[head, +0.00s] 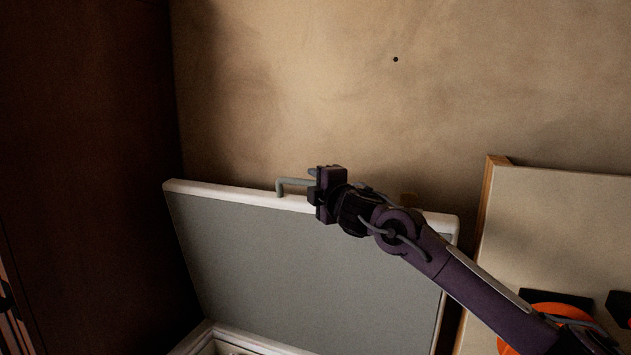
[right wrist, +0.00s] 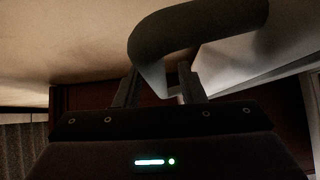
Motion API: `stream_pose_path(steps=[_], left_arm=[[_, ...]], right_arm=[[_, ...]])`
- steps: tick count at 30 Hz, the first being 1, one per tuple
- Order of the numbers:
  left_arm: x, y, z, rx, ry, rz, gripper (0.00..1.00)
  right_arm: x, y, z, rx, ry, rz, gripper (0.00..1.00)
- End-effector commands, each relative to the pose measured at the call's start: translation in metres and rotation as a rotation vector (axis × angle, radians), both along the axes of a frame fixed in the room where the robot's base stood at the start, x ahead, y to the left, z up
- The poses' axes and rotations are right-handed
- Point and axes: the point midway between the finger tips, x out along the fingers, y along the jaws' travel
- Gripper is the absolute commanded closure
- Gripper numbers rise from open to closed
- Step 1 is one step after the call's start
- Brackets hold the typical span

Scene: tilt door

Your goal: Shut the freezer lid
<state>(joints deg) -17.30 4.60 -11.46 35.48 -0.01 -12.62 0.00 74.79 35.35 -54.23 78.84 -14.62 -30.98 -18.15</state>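The freezer lid (head: 310,260) stands raised, its grey inner panel and pale rim facing me in the head view. A grey bar handle (head: 292,182) sticks up from its top edge, left of my right gripper. My right gripper (head: 315,187) is at the handle, with its fingers overlapping the bar in this view. In the right wrist view the handle (right wrist: 195,32) curves large across the finger ends. The two fingers (right wrist: 160,85) stand apart, with a pale gap beside the handle, so no firm grip shows. Part of the freezer body's rim (head: 215,335) shows below the lid. My left gripper is out of view.
A tan wall (head: 400,90) stands behind the lid. A dark tall surface (head: 90,150) is close on the left. At right a pale wood-edged panel (head: 560,220) stands beside the lid, with an orange round object (head: 558,312) in front of it.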

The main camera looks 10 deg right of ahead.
Motion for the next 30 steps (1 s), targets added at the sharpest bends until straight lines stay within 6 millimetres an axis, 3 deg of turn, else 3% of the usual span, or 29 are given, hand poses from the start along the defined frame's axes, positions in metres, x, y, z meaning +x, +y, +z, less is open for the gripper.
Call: stream_pose_path(steps=[5,14,23,30], left_arm=[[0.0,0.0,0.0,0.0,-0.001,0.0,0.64],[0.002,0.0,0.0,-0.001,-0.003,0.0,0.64],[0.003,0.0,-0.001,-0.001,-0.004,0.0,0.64],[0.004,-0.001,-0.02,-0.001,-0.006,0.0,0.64]], right_arm=[[0.0,0.0,0.0,0.0,0.0,0.0,0.64],[0.0,0.0,-0.001,0.0,0.0,0.0,1.0],[0.0,0.0,-0.002,-0.001,0.0,0.0,1.0],[-0.007,0.006,-0.011,-0.018,-0.024,0.003,1.0]])
